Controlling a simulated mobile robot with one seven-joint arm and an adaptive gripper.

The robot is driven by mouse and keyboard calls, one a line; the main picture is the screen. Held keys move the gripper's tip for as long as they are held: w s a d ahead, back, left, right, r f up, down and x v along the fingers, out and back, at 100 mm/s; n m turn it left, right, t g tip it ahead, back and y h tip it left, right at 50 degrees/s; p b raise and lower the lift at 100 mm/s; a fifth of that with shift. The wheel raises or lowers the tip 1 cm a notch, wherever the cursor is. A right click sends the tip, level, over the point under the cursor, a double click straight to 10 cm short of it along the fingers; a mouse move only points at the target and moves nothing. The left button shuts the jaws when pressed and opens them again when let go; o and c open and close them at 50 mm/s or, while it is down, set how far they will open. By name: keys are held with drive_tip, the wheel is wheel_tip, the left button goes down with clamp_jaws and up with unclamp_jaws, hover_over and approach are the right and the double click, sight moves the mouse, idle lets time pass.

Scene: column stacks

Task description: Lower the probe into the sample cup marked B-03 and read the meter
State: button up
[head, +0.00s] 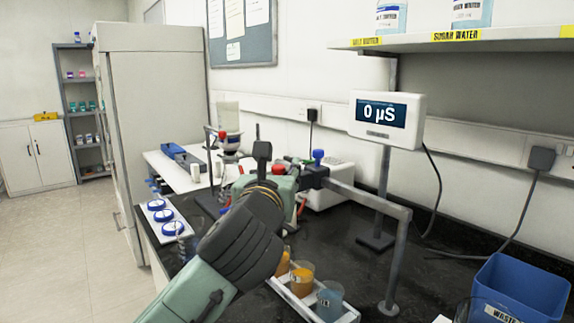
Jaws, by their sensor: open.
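The meter (379,112) on a post shows "0 µS". A white tray (349,317) on the black bench holds a blue-filled cup (329,301), an orange-filled cup (302,279) and another orange one (283,263) partly behind my arm. Their labels are too small to read, so I cannot tell which is B-03. A grey stand arm (372,198) reaches left to a dark clamp with a blue knob (318,157). I cannot make out the probe. My gripper (285,165) is open beside this clamp, beyond the tray; my wrist hides much of it. I cannot tell whether it touches anything.
A blue waste bin (522,289) stands at the right. Blue-lidded jars (163,215) sit on a white tray at the bench's left end. Several instruments crowd the back left. A shelf (470,40) overhangs the right side.

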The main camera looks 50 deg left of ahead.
drive_tip(key=shift+w+a, duration=0.2)
drive_tip(key=shift+c, duration=0.5)
clamp_jaws()
idle(0.4)
